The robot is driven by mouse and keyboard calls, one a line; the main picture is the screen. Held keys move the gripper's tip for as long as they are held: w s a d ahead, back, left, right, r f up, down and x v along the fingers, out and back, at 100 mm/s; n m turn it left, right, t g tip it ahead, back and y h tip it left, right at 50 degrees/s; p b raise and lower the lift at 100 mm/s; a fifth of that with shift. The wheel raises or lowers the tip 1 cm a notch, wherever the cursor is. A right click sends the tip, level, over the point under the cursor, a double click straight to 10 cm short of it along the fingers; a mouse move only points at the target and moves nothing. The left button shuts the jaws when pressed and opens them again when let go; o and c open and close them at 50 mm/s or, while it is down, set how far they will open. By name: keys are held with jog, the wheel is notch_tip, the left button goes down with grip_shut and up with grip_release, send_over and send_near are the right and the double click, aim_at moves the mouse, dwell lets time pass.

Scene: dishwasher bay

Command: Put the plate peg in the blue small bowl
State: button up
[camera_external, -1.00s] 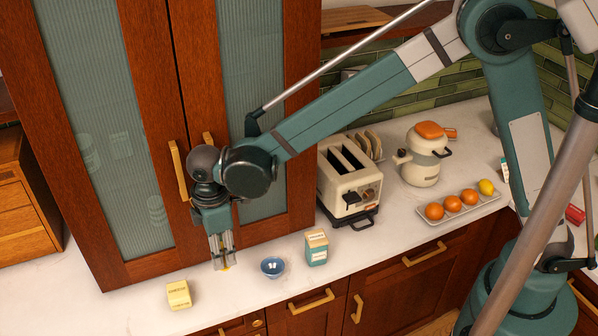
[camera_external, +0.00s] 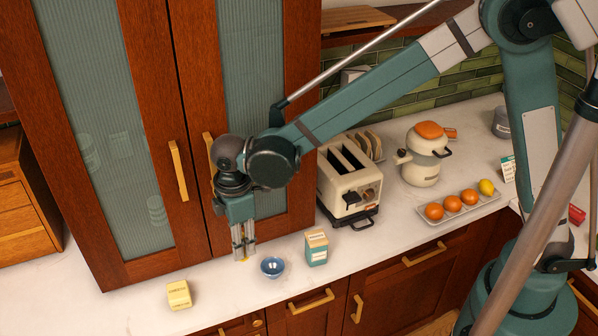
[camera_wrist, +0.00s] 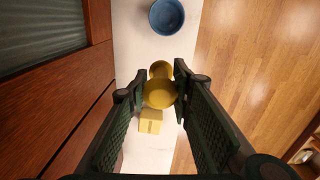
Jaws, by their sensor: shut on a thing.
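The blue small bowl (camera_external: 272,267) sits on the white counter, just right of my gripper in the external view. It also shows at the top of the wrist view (camera_wrist: 166,16), and its inside looks empty. My gripper (camera_external: 243,258) points down above the counter, a little left of the bowl and apart from it. In the wrist view its fingers (camera_wrist: 158,92) are closed on a yellow piece with rounded ends, which I take for the plate peg (camera_wrist: 160,93). Only a small yellow bit of it shows in the external view.
A yellow box (camera_external: 179,295) stands on the counter to the left. A teal and cream box (camera_external: 316,247) stands right of the bowl. The toaster (camera_external: 349,187) is behind it, and a tray (camera_external: 461,212) of fruit is further right. The cabinet (camera_external: 198,150) rises behind my gripper.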

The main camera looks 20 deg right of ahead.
jog(key=n, duration=0.1)
send_over(273, 271)
jog(key=shift+r, duration=0.45)
jog(key=shift+f, duration=0.1)
jog(key=shift+f, duration=2.8)
jog(key=shift+f, duration=0.1)
jog(key=shift+f, duration=2)
jog(key=shift+f, duration=0.2)
jog(key=o, duration=0.8)
jog(key=shift+o, duration=0.2)
